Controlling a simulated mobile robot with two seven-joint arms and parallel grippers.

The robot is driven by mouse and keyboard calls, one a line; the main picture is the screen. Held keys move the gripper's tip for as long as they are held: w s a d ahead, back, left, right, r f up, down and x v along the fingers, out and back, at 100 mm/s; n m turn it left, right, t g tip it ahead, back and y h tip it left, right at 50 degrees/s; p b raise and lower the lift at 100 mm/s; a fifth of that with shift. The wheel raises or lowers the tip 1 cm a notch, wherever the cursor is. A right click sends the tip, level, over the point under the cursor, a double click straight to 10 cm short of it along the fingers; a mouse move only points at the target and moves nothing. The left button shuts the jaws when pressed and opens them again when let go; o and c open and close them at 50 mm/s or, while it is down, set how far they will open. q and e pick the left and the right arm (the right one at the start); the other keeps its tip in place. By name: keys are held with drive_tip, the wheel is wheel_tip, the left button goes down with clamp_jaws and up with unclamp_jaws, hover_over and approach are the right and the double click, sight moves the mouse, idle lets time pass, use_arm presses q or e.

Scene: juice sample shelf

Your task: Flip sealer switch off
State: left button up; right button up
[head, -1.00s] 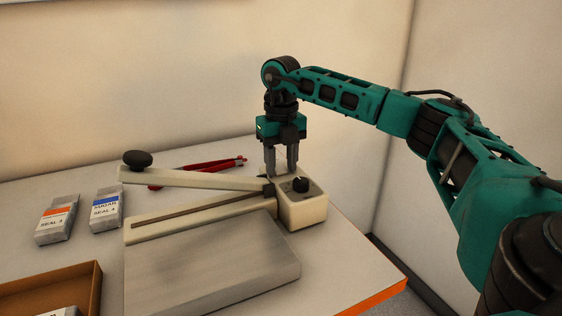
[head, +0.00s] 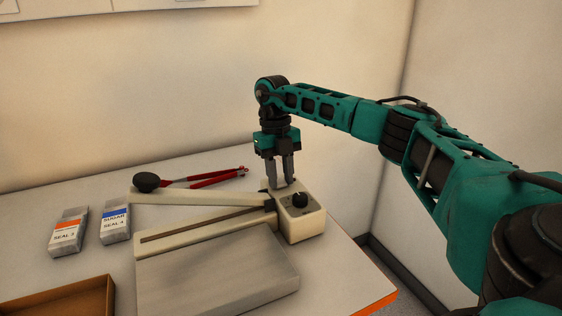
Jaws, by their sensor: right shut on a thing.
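The bag sealer (head: 215,270) stands on the table, with a cream body, a grey plate in front and a long lever arm (head: 195,197) raised a little, ending in a black knob (head: 146,182) at left. Its control box (head: 304,226) is at the right end, with a black round dial (head: 300,200) on top. My right gripper (head: 283,185) points down at the back left of the box top, behind the dial. Its fingers are drawn close together on the small sealer switch, which they hide. The switch's position cannot be made out. My left gripper is not in view.
Red-handled tongs (head: 215,177) lie behind the sealer. A brown tray (head: 60,299) is at the front left. The orange table edge (head: 378,303) is close on the right.

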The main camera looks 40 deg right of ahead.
drive_tip(key=shift+w+r+g, duration=0.1)
drive_tip(key=shift+w+g, duration=0.1)
drive_tip(key=shift+g, duration=0.2)
drive_tip(key=o, duration=1.1)
drive_tip(key=shift+c, duration=0.2)
drive_tip(key=v, duration=1.2)
drive_tip(key=shift+w+d+r, duration=0.2)
drive_tip(key=shift+d+r, duration=0.1)
drive_tip(key=shift+r, duration=0.05)
drive_tip(key=shift+f, duration=0.1)
